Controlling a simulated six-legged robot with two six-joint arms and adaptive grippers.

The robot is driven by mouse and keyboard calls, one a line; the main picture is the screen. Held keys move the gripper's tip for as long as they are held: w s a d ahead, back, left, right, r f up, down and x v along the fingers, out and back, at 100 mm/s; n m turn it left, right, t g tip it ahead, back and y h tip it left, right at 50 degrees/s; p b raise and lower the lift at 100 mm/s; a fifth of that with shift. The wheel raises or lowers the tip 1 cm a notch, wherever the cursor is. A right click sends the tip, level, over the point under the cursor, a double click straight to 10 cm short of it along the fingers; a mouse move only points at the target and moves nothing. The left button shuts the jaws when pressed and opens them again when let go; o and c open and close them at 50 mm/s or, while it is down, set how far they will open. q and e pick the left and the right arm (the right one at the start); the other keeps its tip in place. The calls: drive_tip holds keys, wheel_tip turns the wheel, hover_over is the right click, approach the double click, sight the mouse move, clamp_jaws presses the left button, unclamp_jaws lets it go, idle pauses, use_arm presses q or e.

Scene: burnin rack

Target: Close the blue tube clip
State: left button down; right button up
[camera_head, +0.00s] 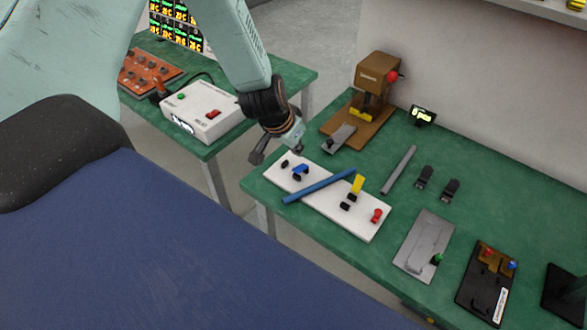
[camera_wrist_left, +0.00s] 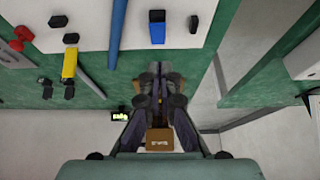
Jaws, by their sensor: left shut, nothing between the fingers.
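The blue tube clip (camera_head: 300,169) sits near the left end of a white board (camera_head: 372,232), with small black parts beside it. It also shows at the top of the left wrist view (camera_wrist_left: 157,32); I cannot tell how far its lever is tilted. My left gripper (camera_head: 294,148) is over the far left end of the board, just beyond the clip and apart from it. In the left wrist view its fingers (camera_wrist_left: 160,76) are together and empty. A blue tube (camera_head: 320,186) lies slanted across the board, beside the clip. My right gripper is not in view.
A yellow clip (camera_head: 357,185) stands up on the same board, with a red part (camera_head: 376,215) near its right end. A grey tube (camera_head: 398,170) and a wooden press (camera_head: 372,85) are behind. A white box (camera_head: 200,110) stands on another table.

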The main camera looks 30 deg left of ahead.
sight(296, 170)
use_arm(q)
wheel_tip(296, 170, down, 4)
drive_tip(key=shift+s+d+r+b, duration=0.1)
drive_tip(key=shift+b, duration=0.7)
drive_tip(key=shift+s+d+f, duration=0.1)
drive_tip(key=shift+s+f, duration=0.25)
drive_tip(key=shift+s, duration=0.1)
drive_tip(key=shift+w+f, duration=0.1)
drive_tip(key=shift+w, duration=0.1)
drive_tip(key=b, duration=0.2)
drive_tip(key=shift+s+f+t+b, duration=0.25)
drive_tip(key=shift+f+t+b, duration=0.1)
drive_tip(key=shift+f+t, duration=0.05)
drive_tip(key=shift+s+b, duration=0.2)
drive_tip(key=shift+b, duration=0.15)
drive_tip(key=shift+s+a+f+t, duration=0.2)
drive_tip(key=shift+s+f+t, duration=0.1)
drive_tip(key=shift+s, duration=0.05)
drive_tip(key=shift+s+f, duration=0.15)
drive_tip(key=shift+s, duration=0.1)
drive_tip(key=shift+w+f, duration=0.15)
drive_tip(key=shift+f, duration=0.1)
